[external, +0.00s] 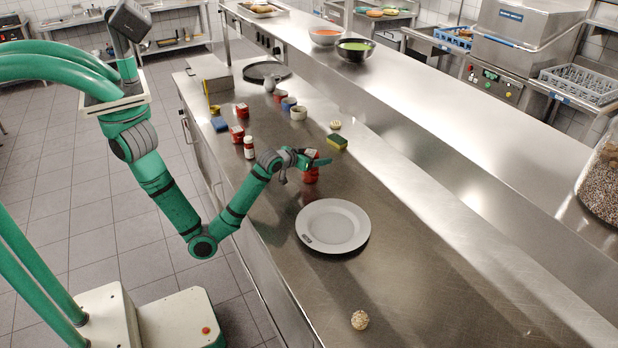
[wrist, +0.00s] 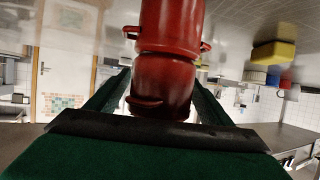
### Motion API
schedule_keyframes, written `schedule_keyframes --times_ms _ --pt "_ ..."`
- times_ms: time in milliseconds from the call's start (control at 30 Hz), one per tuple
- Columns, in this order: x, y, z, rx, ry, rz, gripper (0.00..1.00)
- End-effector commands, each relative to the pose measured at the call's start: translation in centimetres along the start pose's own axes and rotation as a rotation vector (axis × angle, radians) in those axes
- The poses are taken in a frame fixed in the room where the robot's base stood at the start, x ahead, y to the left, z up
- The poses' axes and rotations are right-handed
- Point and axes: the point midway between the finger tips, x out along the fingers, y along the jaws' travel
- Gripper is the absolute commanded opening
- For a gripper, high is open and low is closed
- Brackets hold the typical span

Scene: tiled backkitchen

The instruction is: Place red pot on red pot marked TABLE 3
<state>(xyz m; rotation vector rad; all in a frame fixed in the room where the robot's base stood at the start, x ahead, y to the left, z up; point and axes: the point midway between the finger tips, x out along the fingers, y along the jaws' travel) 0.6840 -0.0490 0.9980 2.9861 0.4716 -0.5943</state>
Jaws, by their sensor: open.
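Two red pots are stacked on the steel counter in front of my gripper. The lower red pot (external: 311,175) shows below my gripper (external: 315,162) in the external view. The upper red pot (external: 311,153) shows just above the fingers. In the wrist view, which looks upside down, the upper pot (wrist: 162,85) is between my open fingers and appears to rest on the lower pot (wrist: 170,25). Side handles show on both pots. I cannot read any TABLE 3 mark.
A white plate (external: 333,225) lies close in front of the pots. Another pale ball (external: 359,320) is near the front.

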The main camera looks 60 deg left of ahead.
Motion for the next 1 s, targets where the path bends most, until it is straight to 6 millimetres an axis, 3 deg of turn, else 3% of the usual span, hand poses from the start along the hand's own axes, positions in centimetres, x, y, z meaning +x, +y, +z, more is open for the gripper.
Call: schedule_keyframes --times_ms 167,700,1000 --pt "-0.9 0.0 -0.3 0.000 0.003 0.001 0.74" --pt "-10.5 0.1 -0.3 0.000 0.003 0.002 0.74" --pt "-12.2 0.0 -0.3 -0.001 0.000 0.000 0.74"
